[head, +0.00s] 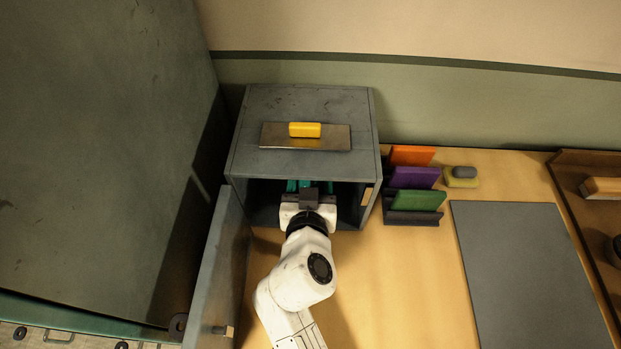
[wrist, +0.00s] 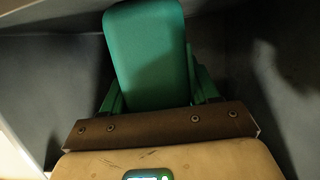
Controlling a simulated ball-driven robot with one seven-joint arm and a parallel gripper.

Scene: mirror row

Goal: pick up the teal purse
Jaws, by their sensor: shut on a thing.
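The teal purse (wrist: 148,50) is a smooth, rounded block standing in front of my wrist, inside the open grey cabinet (head: 300,103). My gripper (wrist: 156,88) has its green fingers on either side of the purse and is shut on it. In the head view my gripper (head: 311,188) reaches through the cabinet's front opening. Only small teal-green patches show there, and the cabinet top and my wrist hide most of the purse. I cannot tell whether the purse touches the cabinet floor.
The cabinet door (head: 222,270) stands open on the left of my arm. A yellow block (head: 305,129) lies on a metal plate on the cabinet top. Right of it, a rack holds orange, purple and green (head: 418,200) pieces. A grey mat (head: 530,265) lies bare further right.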

